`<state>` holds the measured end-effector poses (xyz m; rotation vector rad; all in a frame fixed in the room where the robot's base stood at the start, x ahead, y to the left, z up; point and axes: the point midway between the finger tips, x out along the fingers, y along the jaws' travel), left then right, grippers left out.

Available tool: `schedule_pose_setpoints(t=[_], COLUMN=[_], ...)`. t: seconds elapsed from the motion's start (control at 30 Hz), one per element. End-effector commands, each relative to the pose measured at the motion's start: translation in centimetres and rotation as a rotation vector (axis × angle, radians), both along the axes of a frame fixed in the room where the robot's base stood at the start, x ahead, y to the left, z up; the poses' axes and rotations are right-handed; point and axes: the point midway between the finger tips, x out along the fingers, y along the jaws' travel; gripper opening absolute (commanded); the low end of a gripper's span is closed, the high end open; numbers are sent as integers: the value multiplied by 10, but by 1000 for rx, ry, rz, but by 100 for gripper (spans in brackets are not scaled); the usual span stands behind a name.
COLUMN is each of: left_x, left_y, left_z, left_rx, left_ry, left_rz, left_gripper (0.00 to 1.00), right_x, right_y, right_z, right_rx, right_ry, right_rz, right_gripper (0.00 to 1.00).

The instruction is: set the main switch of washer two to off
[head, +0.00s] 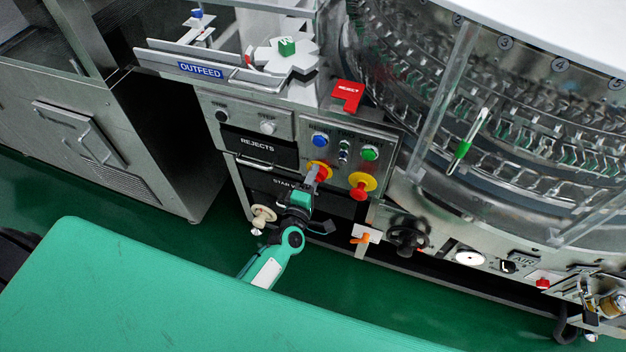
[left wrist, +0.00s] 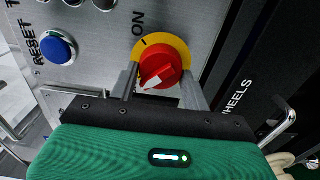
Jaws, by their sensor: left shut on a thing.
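The main switch is a red rotary knob on a yellow disc, at the lower edge of the steel button panel in the head view (head: 326,170). In the left wrist view the knob (left wrist: 161,63) carries a white pointer angled to the lower left. The word ON stands at its upper left, and the pointer is not aimed at it. No OFF label shows. My left gripper (head: 318,173) is closed with one finger on each side of the knob, also in the left wrist view (left wrist: 160,90). My right gripper is out of view. No washer number is readable.
A second red knob on yellow (head: 361,185) sits close to the right. Blue (head: 320,140) and green (head: 369,153) buttons lie above. Green floor lies open at left.

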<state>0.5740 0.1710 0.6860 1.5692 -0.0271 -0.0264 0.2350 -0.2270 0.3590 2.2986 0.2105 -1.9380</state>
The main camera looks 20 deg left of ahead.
Motion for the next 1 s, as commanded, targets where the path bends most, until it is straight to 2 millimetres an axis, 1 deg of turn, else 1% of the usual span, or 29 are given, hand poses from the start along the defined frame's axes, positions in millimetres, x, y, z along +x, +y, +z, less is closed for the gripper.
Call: schedule_pose_setpoints(t=[0.47,0.5,0.6,0.87,1.0], left_x=[0,0,0,-1,-8], left_y=[0,0,0,0,0], left_z=[-1,-1,-1,-1,-2], left_rx=[-16,-16,-15,-14,-14], left_ry=[3,3,3,1,3], left_rz=[0,0,0,0,0], left_gripper=[25,52,68,68,68], right_x=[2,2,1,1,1], right_y=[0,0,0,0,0], right_z=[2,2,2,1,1], right_rx=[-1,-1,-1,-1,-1], right_ry=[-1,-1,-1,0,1], right_rz=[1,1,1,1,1], right_gripper=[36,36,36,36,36])
